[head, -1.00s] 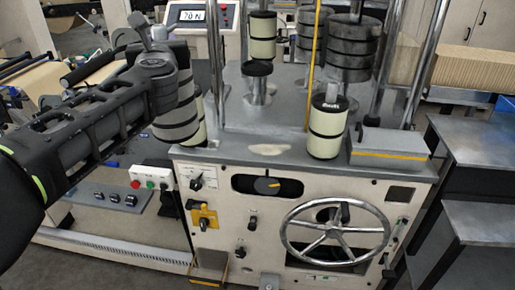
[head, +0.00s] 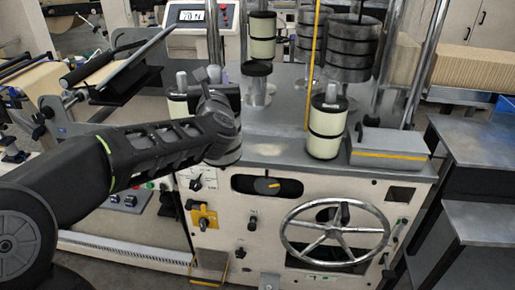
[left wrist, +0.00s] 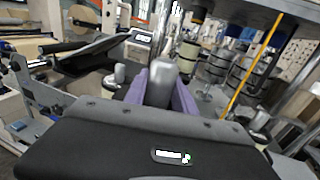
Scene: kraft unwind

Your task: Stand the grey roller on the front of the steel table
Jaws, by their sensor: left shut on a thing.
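My left gripper (left wrist: 159,90) has purple fingers and is shut on a grey roller (left wrist: 162,76) in the left wrist view. Only the roller's smooth grey upper part shows there; its lower end is hidden behind the hand. In the head view my left wrist hides most of the gripper and roller, and a short grey end (head: 214,74) shows just above it. A steel table (head: 470,140) stands at the right, with its top bare where visible. My right gripper is not in view.
Cream rollers with black bands (head: 324,130) stand on the machine's grey top (head: 275,150); another (head: 178,104) is left of my wrist. A grey block (head: 390,142), dark stacked discs (head: 352,45), a yellow rod (head: 312,75) and a handwheel (head: 335,231) are nearby.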

